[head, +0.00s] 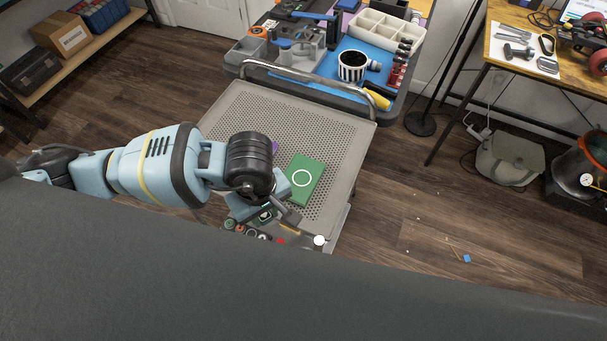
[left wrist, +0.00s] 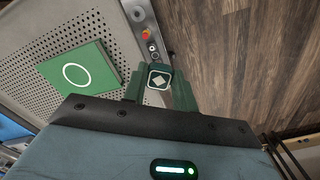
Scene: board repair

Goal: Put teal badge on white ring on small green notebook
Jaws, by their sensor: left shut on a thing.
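The small green notebook (head: 315,171) lies flat on the perforated top of a grey cart, with the white ring (head: 302,170) marked on its cover. In the left wrist view the notebook (left wrist: 96,62) and ring (left wrist: 76,65) are at the left. My left gripper (left wrist: 159,88) is shut on the teal badge (left wrist: 159,77), a small dark square with a white outline and a pale diamond. In the head view my left gripper (head: 270,213) is at the cart's near edge, in front of and left of the notebook, apart from it. My right gripper is not in view.
The perforated cart top (head: 340,140) is mostly bare around the notebook. A purple item (head: 275,146) is partly hidden behind my arm. A metal handle (head: 310,77) spans the far edge. Beyond stands a workbench with a striped cup (head: 352,66) and a white divided tray (head: 384,31).

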